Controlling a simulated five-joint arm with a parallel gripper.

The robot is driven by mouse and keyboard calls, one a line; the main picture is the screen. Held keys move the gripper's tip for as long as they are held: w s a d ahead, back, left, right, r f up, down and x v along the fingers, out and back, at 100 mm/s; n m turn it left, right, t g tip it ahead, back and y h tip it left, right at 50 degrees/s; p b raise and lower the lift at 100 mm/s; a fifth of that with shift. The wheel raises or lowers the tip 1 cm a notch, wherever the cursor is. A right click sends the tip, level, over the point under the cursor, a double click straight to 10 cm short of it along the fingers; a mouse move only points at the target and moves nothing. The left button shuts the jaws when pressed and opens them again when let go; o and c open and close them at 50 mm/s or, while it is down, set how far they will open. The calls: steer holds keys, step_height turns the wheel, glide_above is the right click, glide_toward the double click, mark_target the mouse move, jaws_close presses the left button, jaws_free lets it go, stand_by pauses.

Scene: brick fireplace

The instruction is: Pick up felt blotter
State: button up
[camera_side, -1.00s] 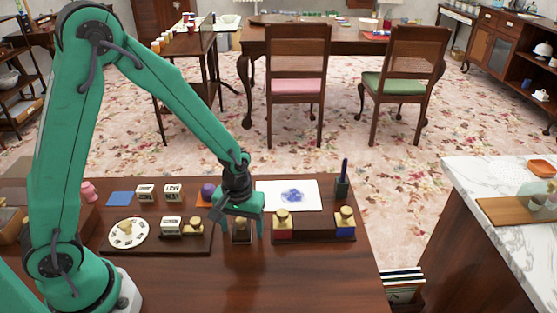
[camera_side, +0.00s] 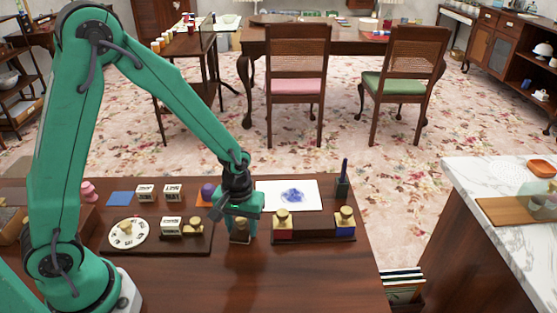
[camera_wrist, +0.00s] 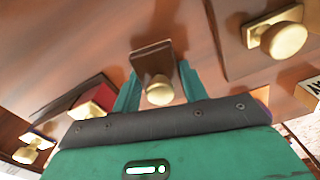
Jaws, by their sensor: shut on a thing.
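A small dark wooden block with a brass knob, which I take to be the felt blotter (camera_side: 240,238), is on the brown table between the two trays. In the wrist view the blotter (camera_wrist: 150,60) shows its brown body and round knob between my two green fingers. My gripper (camera_side: 239,228) points down and is shut on the blotter from both sides. It also shows in the wrist view (camera_wrist: 158,88). The underside of the blotter is hidden, and I see no clear gap below it.
A right tray (camera_side: 318,238) holds red (camera_side: 282,228) and blue (camera_side: 345,226) knobbed blocks. A left tray (camera_side: 150,243) holds a dial, a number block and a knobbed block. Behind are white paper (camera_side: 265,190) and a pen holder (camera_side: 342,186). The front table is clear.

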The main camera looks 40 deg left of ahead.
mark_target(241, 220)
steer(key=shift+r, duration=0.2)
steer(key=shift+r, duration=0.85)
step_height(241, 220, up, 2)
steer(key=shift+r, duration=0.1)
steer(key=s+d+r, duration=0.6)
steer(key=s+d, duration=0.1)
steer(key=d, duration=0.2)
steer(key=shift+s+r, duration=0.25)
steer(key=shift+r, duration=0.15)
